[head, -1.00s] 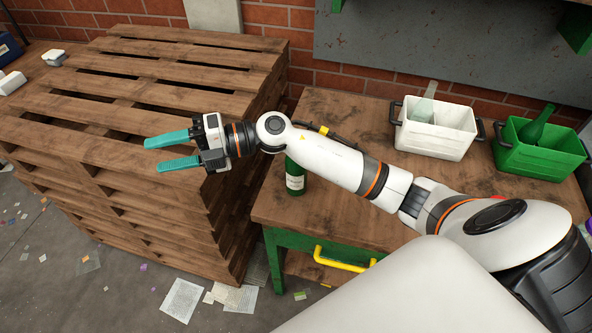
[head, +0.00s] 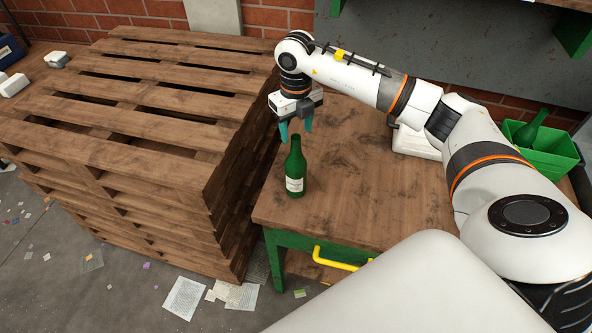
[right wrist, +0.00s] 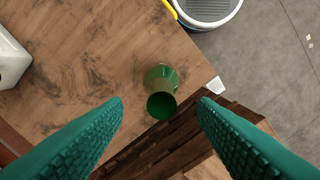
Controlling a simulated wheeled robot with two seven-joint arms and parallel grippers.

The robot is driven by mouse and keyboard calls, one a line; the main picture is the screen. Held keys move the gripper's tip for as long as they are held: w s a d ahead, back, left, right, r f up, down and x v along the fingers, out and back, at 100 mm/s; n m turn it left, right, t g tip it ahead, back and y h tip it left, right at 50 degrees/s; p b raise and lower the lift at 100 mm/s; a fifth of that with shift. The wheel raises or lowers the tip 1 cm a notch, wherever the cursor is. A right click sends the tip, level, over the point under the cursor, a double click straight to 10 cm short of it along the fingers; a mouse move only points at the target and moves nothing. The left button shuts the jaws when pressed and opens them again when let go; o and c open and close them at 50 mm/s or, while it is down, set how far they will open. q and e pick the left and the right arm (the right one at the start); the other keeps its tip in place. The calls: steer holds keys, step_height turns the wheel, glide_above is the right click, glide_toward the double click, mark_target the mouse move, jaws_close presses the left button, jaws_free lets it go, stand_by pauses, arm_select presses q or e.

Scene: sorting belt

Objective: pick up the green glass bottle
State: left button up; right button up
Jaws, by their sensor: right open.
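The green glass bottle (head: 295,172) with a white label stands upright on the wooden top of the workbench (head: 350,190), near its left edge. My right gripper (head: 296,132) points down just above and behind the bottle's neck in the head view. Its teal fingers are apart, with nothing between them. In the right wrist view the bottle (right wrist: 161,80) shows from above. Its dark mouth lies in the gap between the fingertips (right wrist: 161,102), seemingly beyond them. I cannot tell exactly how far apart they are in depth. My left gripper is in neither view.
A green bin (head: 550,158) with another green bottle (head: 531,128) stands at the right. A white bin (head: 415,143) is mostly hidden behind my right arm. A stack of wooden pallets (head: 150,130) stands close to the bench's left side. The bench around the bottle is clear.

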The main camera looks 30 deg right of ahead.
mark_target(296, 137)
step_height(296, 137, down, 6)
steer(key=p, duration=0.2)
steer(key=shift+r+p, duration=0.25)
steer(key=shift+p, duration=0.15)
steer(key=shift+f, duration=0.2)
jaws_close()
